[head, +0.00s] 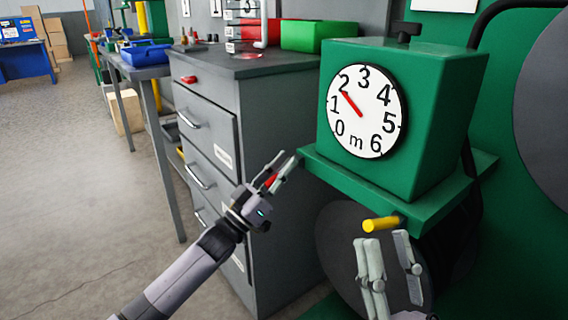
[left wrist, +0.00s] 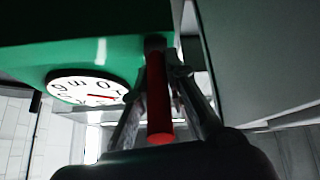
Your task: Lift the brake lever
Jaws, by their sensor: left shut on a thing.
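The brake lever, a red round bar (left wrist: 160,112), lies between the two fingers of my left gripper (left wrist: 160,75) in the left wrist view. Its far end meets a dark mount at the green housing. In the head view only a short red piece (head: 271,181) shows between the fingers of my left gripper (head: 286,158), left of the green shelf. The left gripper is shut on it.
A green box with a white dial (head: 367,140), its red needle near 2, stands on a green shelf (head: 440,200). A grey drawer cabinet (head: 215,135) stands close behind my left gripper. A dark round disc (head: 345,240) is under the shelf. Open floor lies left.

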